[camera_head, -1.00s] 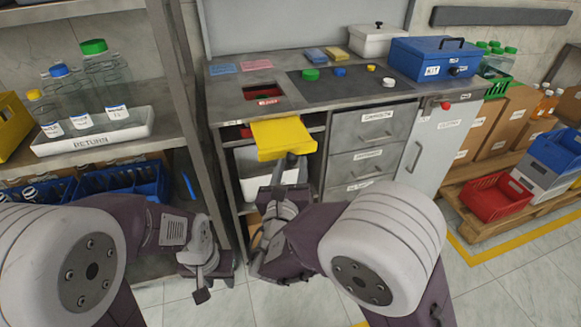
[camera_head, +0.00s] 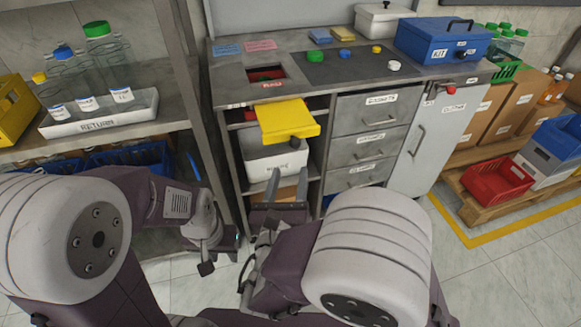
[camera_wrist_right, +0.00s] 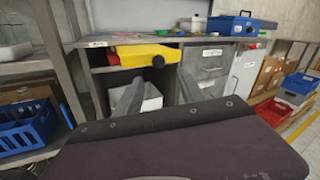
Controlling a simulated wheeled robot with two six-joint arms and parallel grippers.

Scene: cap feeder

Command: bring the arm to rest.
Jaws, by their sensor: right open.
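My right gripper (camera_head: 288,182) is open and empty, pointing toward the workbench, below and in front of a yellow pulled-out slide (camera_head: 285,118) with a dark knob. In the right wrist view the two fingers of my right gripper (camera_wrist_right: 158,92) stand apart with nothing between them, and the yellow slide (camera_wrist_right: 140,53) lies beyond them. My left gripper (camera_head: 220,256) hangs low at the left, in front of the shelf, holding nothing that I can see; its finger opening is unclear.
The workbench (camera_head: 230,88) carries caps, coloured cards and a blue kit box (camera_head: 440,42). A white bin (camera_head: 258,166) stands under the slide. A shelf with a return tray (camera_head: 140,118) is at left. Boxes and a red crate (camera_head: 497,183) stand right. The floor in front is clear.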

